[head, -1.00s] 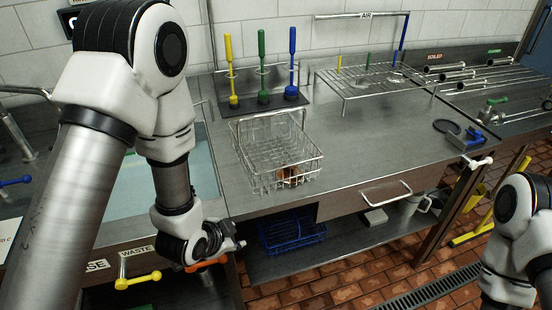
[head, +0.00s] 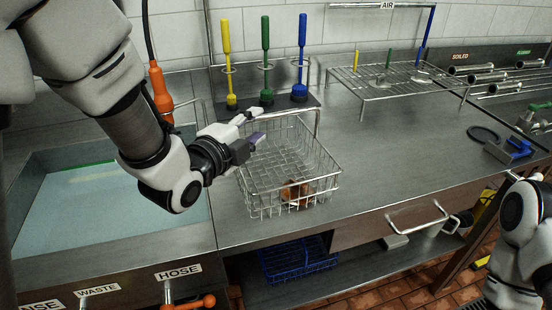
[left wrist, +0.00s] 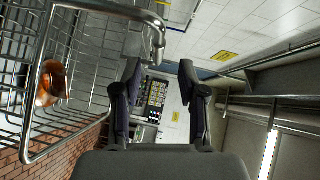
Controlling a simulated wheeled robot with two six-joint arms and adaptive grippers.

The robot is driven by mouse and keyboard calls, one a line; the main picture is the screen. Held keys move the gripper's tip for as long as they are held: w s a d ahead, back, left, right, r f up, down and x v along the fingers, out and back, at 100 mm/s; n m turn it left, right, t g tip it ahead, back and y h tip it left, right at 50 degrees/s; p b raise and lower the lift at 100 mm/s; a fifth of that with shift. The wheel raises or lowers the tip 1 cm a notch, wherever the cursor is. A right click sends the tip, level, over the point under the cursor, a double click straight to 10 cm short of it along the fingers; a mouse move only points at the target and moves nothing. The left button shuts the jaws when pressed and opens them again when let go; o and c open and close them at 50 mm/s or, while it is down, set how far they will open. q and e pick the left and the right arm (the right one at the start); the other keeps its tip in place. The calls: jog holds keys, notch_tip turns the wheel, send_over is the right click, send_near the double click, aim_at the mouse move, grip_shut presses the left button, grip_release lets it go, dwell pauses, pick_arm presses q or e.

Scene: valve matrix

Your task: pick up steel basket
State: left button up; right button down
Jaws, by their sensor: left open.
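The steel basket (head: 290,180) is a wire basket standing on the metal counter, with a raised handle bar at its back and a small orange-brown item (head: 295,190) inside. My left gripper (head: 256,128) is open and empty at the basket's upper left, close to the handle bar; I cannot tell whether it touches. In the left wrist view the basket's wires (left wrist: 75,80) fill the left side, and the open fingers (left wrist: 158,85) have nothing between them. My right arm shows at the right edge; its gripper is out of view.
A sink basin (head: 110,205) lies left of the basket. Yellow, green and blue brushes (head: 265,60) stand in a rack behind it. A wire rack (head: 400,80) stands at the back right. A blue basket (head: 298,260) sits on the lower shelf. The counter right of the steel basket is clear.

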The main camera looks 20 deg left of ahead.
aim_at(270, 117)
pick_arm(q)
jog(key=p+x, duration=0.2)
jog(key=x, duration=0.1)
jog(key=p+x, duration=0.2)
jog(key=x, duration=0.1)
jog(key=shift+w+d+p, duration=0.1)
jog(key=shift+d+p, duration=0.15)
jog(key=shift+p, duration=0.05)
jog(key=shift+w+f, duration=0.15)
jog(key=shift+w, duration=0.2)
jog(key=shift+s, duration=0.1)
grip_shut()
pick_arm(e)
notch_tip(270, 117, up, 6)
